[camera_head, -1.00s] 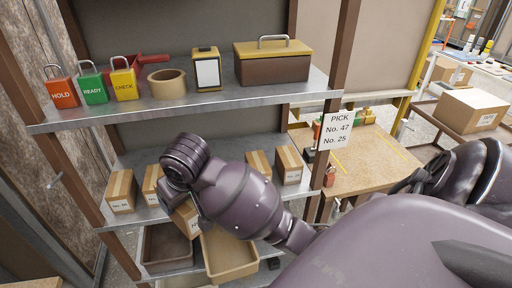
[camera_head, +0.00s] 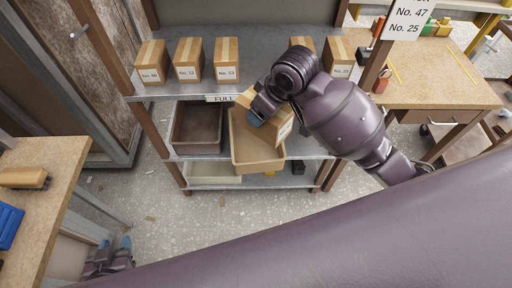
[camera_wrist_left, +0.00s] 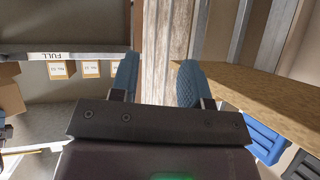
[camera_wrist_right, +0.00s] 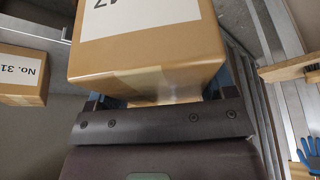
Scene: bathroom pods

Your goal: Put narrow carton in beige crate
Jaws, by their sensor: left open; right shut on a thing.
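My right gripper (camera_head: 262,110) is shut on a brown carton (camera_head: 283,127) with a white label. The right wrist view shows this carton (camera_wrist_right: 150,60) close up between the fingers, its label ending in 47. In the head view the carton overlaps the back right of the beige crate (camera_head: 257,164), which stands on the lower shelf. I cannot tell if its lower end is inside the rim. My left gripper (camera_head: 112,247) is at the bottom left, away from the shelf. In the left wrist view its blue fingers (camera_wrist_left: 157,78) are apart and empty.
A dark brown crate (camera_head: 198,150) stands left of the beige one, under a FULL label (camera_head: 222,98). Several cartons (camera_head: 188,62) line the shelf above. A wooden table (camera_head: 430,75) is at right, a workbench (camera_head: 45,165) at left.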

